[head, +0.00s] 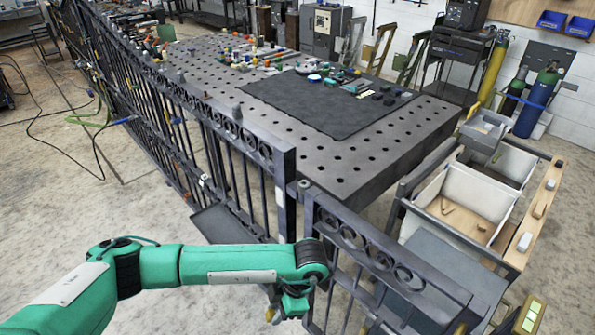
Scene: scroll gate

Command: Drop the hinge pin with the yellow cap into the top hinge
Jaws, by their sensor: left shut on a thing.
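My left gripper (284,309) is low in the head view, in front of the gate, at the end of the green arm. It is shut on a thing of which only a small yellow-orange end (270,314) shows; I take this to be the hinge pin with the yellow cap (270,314). The rest of it is hidden or too small to tell. The top hinge (304,184) is at the gap between the dark fence post and the scroll gate (365,250). The gripper is below it in the picture, apart from it. My right gripper is not in view.
A perforated steel table (375,160) with a dark mat (325,105) and several small coloured parts stands behind the fence. A cart with white bins (465,205) stands at the right. A long scroll fence (225,125) runs to the back left. The floor at the left is mostly clear, with cables.

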